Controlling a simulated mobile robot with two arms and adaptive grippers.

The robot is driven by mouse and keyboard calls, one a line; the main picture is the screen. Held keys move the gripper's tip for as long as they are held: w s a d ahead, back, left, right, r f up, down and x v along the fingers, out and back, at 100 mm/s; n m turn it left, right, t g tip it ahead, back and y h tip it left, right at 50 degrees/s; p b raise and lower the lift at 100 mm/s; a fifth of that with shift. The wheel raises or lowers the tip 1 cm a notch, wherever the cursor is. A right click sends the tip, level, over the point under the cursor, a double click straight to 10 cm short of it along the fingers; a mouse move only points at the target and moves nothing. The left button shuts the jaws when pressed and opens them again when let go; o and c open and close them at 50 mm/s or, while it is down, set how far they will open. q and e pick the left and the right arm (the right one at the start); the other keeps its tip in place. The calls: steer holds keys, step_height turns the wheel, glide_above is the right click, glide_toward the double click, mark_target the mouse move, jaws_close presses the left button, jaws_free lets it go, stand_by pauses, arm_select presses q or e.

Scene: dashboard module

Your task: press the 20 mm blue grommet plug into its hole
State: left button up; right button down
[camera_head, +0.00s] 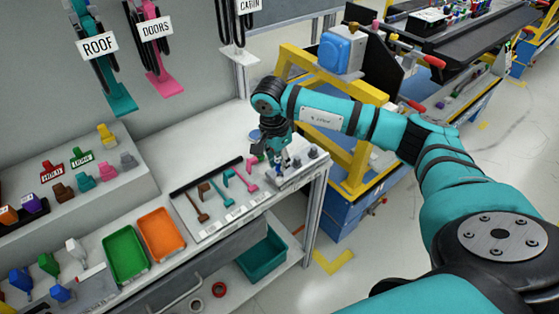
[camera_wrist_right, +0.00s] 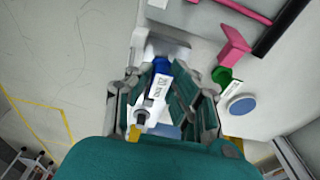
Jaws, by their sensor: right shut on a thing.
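My right gripper (camera_head: 277,155) is over the right end of the workbench, pointing down. In the right wrist view, its fingers (camera_wrist_right: 160,80) are closed around a white piece (camera_wrist_right: 153,92) with dark lettering that seems to include "20". A blue part (camera_wrist_right: 161,66) shows at the far end of this piece; I take it to be the blue grommet plug, partly hidden by the fingers. A pale grey block (camera_wrist_right: 166,43) lies just beyond the blue part. I cannot tell whether they touch. The hole cannot be made out. My left gripper is not in view.
A low grey rack (camera_head: 300,176) with several small pieces stands at the bench end. Pink, teal and brown tools lie on a board to its left. A blue disc (camera_wrist_right: 241,105) and a green piece (camera_wrist_right: 221,75) are beside the gripper. Green (camera_head: 125,254) and orange (camera_head: 160,234) trays stand left.

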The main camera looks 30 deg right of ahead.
steer(key=shift+f+b, duration=0.9)
steer(key=shift+f, duration=0.25)
steer(key=c, duration=1.1)
jaws_free()
steer(key=shift+c, duration=0.2)
